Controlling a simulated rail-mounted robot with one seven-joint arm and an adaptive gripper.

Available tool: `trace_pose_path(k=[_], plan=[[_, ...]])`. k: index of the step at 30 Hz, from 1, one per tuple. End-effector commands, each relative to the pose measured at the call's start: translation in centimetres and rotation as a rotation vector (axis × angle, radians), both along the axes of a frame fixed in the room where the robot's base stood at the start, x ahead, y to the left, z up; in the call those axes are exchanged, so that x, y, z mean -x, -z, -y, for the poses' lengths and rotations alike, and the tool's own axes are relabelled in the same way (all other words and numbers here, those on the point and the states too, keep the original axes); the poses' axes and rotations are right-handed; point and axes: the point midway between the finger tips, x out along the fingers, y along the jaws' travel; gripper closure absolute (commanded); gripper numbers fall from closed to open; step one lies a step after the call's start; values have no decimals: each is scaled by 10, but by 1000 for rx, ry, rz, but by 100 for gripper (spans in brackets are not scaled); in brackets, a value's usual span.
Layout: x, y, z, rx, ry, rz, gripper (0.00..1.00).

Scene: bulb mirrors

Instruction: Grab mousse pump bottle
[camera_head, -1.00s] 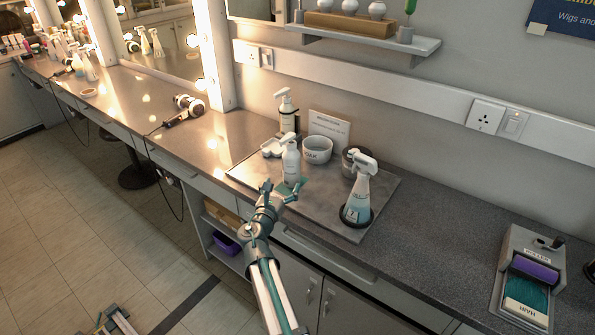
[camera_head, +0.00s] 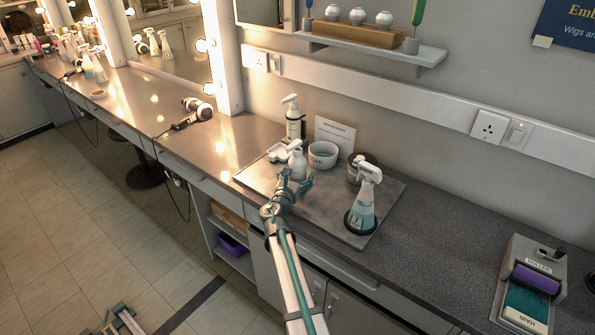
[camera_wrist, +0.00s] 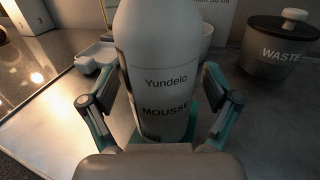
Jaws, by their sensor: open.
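In the wrist view my gripper (camera_wrist: 161,100) has one finger on each side of the bottle. I cannot tell whether either finger touches it.
A waste pot (camera_wrist: 278,50) and a spray bottle (camera_head: 362,205) are to the right. A white dish (camera_head: 279,153) lies left.

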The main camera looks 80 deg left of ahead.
Motion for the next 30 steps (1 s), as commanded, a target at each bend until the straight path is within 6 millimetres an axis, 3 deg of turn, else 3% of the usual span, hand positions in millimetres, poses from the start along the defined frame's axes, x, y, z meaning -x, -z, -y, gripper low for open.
trace_pose_path(k=[5, 18, 30], plan=[[0, 0, 1, 0, 0, 0, 13], [0, 0, 1, 0, 1, 0, 85], [0, -6, 1, -1, 1, 0, 85]])
